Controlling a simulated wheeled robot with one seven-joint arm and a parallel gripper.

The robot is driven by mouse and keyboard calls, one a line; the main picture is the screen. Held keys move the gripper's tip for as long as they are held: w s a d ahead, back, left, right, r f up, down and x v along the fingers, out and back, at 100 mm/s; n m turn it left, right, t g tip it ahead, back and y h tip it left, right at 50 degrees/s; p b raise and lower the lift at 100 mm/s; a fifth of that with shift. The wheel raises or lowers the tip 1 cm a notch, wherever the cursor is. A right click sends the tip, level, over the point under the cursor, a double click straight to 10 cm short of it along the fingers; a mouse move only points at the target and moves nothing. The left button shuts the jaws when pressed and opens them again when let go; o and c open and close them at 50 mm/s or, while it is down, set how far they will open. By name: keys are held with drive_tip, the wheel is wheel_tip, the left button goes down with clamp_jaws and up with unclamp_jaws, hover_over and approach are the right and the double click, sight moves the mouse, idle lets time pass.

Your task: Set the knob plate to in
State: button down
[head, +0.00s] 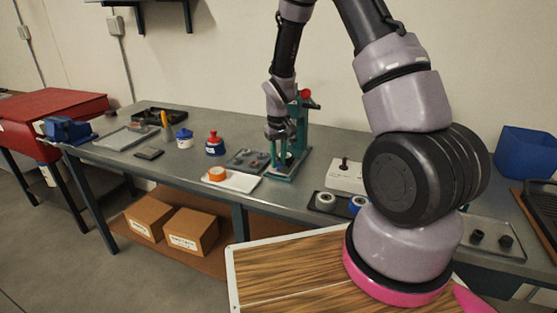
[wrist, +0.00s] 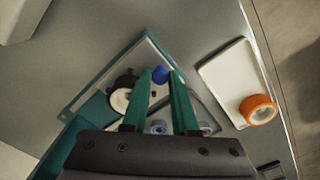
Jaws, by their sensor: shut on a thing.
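A teal press-like fixture (head: 301,125) with a red knob on top stands at the back of the workbench. Its flat base plate with a teal edge shows in the wrist view (wrist: 92,82). A small blue knob (wrist: 161,74) sits between my fingertips over this plate, and my gripper (wrist: 162,80) is shut on it. A white round part with a dark holder (wrist: 121,98) is just left of my fingers. In the head view my gripper (head: 279,133) points down in front of the fixture's column. The plate under the knob is partly hidden by my fingers.
A white tray (head: 241,182) with an orange tape roll (head: 217,174) lies left of the fixture. A grey parts tray (head: 239,159) sits close beside it. A white box with a black lever (head: 345,176) stands to the right. Bottles and a blue vise stand further left.

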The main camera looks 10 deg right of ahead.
drive_tip(key=shift+w, duration=0.1)
idle(0.4)
drive_tip(key=w+d, duration=0.2)
drive_tip(key=w, duration=0.1)
drive_tip(key=shift+w+d, duration=0.3)
drive_tip(key=shift+d, duration=0.05)
drive_tip(key=c, duration=0.7)
unclamp_jaws()
